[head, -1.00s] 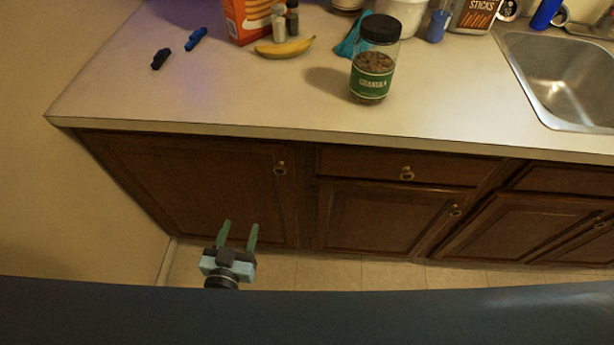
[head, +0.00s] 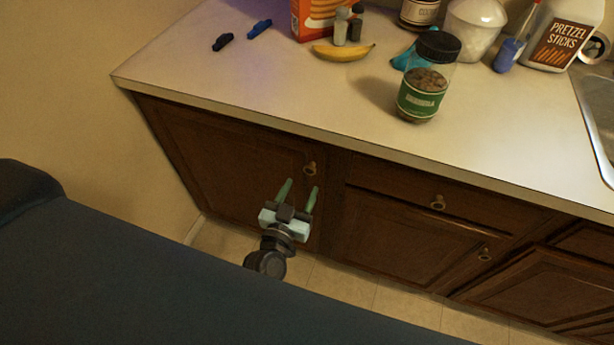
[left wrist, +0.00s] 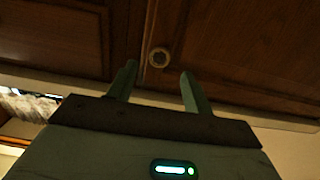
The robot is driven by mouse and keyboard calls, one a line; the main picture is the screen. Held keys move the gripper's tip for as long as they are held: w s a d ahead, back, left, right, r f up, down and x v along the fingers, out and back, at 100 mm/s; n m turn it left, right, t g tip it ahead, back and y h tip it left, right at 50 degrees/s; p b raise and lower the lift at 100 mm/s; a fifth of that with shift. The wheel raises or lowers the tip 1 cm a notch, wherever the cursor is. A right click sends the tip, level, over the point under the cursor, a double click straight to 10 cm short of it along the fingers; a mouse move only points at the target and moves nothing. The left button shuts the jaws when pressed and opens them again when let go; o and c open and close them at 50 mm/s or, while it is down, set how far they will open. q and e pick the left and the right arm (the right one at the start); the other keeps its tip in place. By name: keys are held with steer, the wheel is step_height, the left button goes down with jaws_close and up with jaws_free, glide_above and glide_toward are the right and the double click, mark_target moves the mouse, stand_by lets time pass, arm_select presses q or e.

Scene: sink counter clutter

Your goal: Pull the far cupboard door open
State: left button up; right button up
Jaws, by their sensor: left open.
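The far cupboard door (head: 225,150) is dark brown wood at the left end of the counter front, and it is shut. Its round brass-coloured knob (head: 310,168) sits near the door's upper right corner. My left gripper (head: 302,184) is open and empty, its two green fingers pointing up at the knob from just below it. In the left wrist view the knob (left wrist: 159,57) shows just beyond the gap between the fingertips (left wrist: 158,68). The knob looks clear of the fingers, but the exact distance is hard to tell. My right gripper is not in view.
A drawer (head: 430,196) and another cupboard door (head: 405,235) lie to the right, both shut with knobs. The countertop (head: 270,85) overhangs above and holds a granola jar (head: 422,95), a banana (head: 343,52) and other clutter. Tiled floor (head: 345,283) is clear below.

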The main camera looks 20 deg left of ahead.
mark_target(309, 172)
arm_select(q)
steer(key=shift+w+d, duration=0.1)
steer(key=shift+w, duration=2.35)
steer(key=shift+c, duration=0.3)
jaws_close()
